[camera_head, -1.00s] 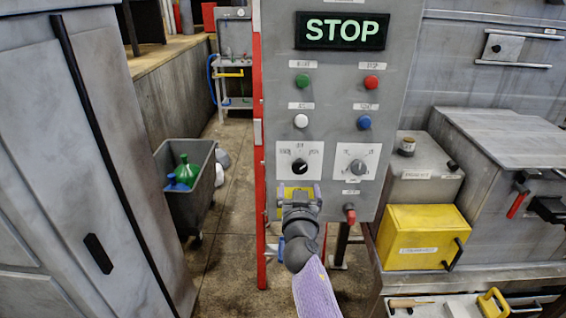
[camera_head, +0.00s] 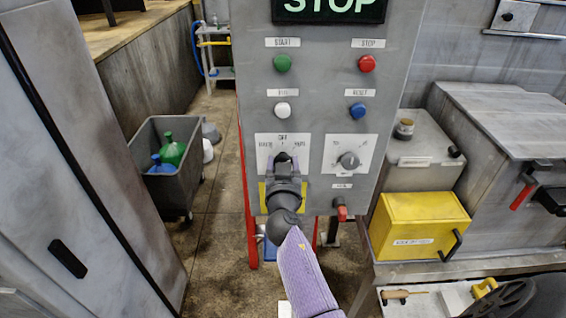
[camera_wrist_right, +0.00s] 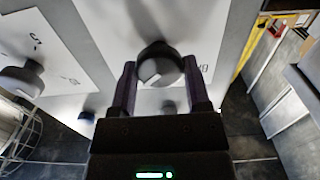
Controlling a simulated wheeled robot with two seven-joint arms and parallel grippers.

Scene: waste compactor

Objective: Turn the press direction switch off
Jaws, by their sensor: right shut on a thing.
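The press direction switch is a black rotary knob on a white plate (camera_head: 264,141) with an OFF label above it, on the grey control panel (camera_head: 322,105). My right gripper (camera_head: 284,163) reaches up from below and covers most of the knob in the head view. In the right wrist view the black knob (camera_wrist_right: 159,64) sits between the two fingers of my right gripper (camera_wrist_right: 160,85), which are shut on its sides. The knob's pointer direction is hard to tell behind the gripper. My left gripper is not in view.
Green (camera_head: 282,63), red (camera_head: 367,63), white (camera_head: 282,110) and blue (camera_head: 358,110) buttons sit above. A yellow box (camera_head: 420,225) stands at right, a grey bin (camera_head: 150,180) at left.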

